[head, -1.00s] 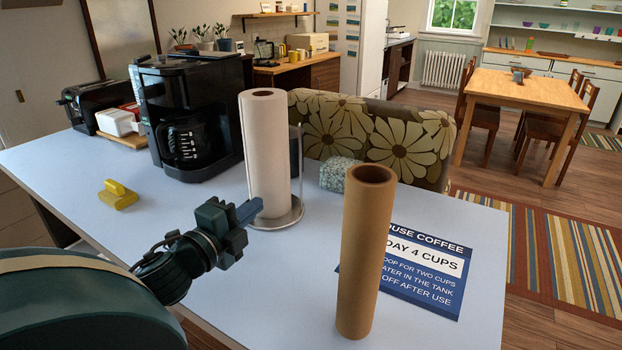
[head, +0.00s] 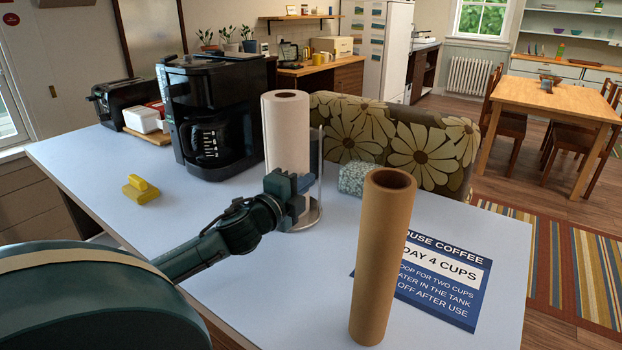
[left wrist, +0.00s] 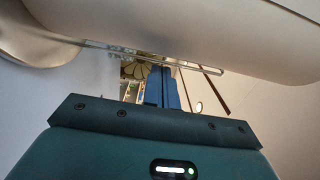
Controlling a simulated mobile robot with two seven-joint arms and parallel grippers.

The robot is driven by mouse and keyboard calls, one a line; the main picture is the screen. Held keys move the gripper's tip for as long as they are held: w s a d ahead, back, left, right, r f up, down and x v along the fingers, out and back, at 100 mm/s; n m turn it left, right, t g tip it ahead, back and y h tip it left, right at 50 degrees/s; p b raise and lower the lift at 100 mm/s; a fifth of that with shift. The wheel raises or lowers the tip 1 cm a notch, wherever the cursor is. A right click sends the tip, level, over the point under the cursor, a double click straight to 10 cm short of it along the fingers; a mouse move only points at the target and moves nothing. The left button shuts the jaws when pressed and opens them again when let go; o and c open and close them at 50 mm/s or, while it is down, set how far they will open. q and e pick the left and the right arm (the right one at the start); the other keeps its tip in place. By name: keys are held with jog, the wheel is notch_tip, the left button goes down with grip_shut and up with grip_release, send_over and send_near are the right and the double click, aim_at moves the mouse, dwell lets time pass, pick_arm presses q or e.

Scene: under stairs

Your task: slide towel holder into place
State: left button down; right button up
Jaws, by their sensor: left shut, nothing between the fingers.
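The towel holder (head: 317,213) has a round metal base and a thin upright wire, and it carries a white paper towel roll (head: 287,130). It stands upright on the light blue counter, behind the cardboard tube. My left gripper (head: 304,192) is shut and empty, and its blue fingers overlap the roll's lower part and hide part of the base. In the left wrist view the shut fingers (left wrist: 167,88) point at the holder's wire (left wrist: 150,55), with the roll (left wrist: 220,25) filling the top. I cannot tell whether they touch the holder. My right gripper is out of view.
A speckled block (head: 356,179) sits right of the holder.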

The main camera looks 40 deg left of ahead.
pick_arm(q)
jog(key=shift+w+a, duration=0.15)
jog(key=shift+w, duration=1)
jog(key=w, duration=0.3)
jog(key=shift+w+a, duration=0.2)
jog(key=shift+a, duration=0.05)
jog(key=shift+s+p, duration=0.1)
jog(key=shift+p, duration=0.2)
